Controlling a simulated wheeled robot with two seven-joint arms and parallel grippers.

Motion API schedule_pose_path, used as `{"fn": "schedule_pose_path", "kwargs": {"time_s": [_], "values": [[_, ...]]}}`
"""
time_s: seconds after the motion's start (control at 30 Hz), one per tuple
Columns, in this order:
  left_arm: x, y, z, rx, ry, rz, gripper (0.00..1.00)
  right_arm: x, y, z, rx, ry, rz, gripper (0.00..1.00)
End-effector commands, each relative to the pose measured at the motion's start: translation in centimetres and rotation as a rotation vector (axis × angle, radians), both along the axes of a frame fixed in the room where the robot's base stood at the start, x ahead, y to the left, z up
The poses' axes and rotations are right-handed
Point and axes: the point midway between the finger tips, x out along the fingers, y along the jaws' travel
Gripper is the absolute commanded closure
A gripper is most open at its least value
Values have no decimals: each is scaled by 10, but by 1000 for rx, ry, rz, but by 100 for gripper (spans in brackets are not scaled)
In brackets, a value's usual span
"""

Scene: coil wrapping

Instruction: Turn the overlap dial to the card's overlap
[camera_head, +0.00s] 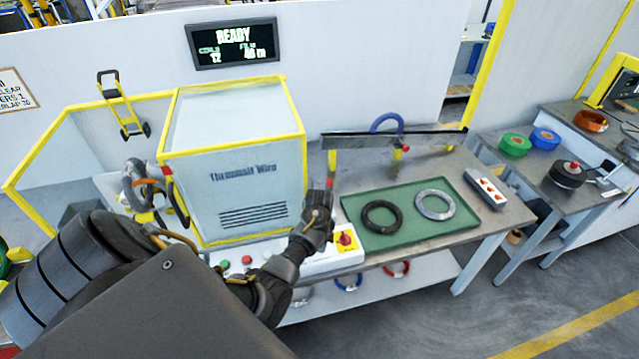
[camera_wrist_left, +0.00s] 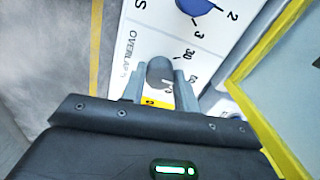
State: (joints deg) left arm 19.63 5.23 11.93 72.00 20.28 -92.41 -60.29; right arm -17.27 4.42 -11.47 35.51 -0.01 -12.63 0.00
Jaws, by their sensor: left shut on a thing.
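The overlap dial (camera_wrist_left: 160,72) is a grey round knob on the white panel, beside the printed word OVERLAP, in the left wrist view. The number 30 and another, partly hidden mark are printed near it. My left gripper (camera_wrist_left: 160,88) is shut on this dial, one finger on each side. In the head view my left gripper (camera_head: 318,212) reaches down to the white control panel (camera_head: 335,260) and hides the dial. The card (camera_head: 14,92) is cut off by the left edge; its last line appears to read "ERLAP 30". My right gripper is not in view.
A blue knob (camera_wrist_left: 194,4) with 2 and 3 beside it is close to the dial. The wrapping machine (camera_head: 235,165) stands behind the panel. A red emergency button (camera_head: 346,239) is right of my gripper. A green tray (camera_head: 405,238) holds a black and a grey coil.

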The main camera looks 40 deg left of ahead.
Motion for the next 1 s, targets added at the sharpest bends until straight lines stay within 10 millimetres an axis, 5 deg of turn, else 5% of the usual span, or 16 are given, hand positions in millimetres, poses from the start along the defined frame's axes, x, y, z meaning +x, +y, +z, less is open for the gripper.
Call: {"fn": "schedule_pose_path", "kwargs": {"time_s": [0.37, 1.0], "values": [[0, 0, 0, 0, 0, 150, 93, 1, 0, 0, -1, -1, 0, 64], [1, 0, 0, -1, -1, 735, 93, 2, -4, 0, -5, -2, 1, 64]]}}
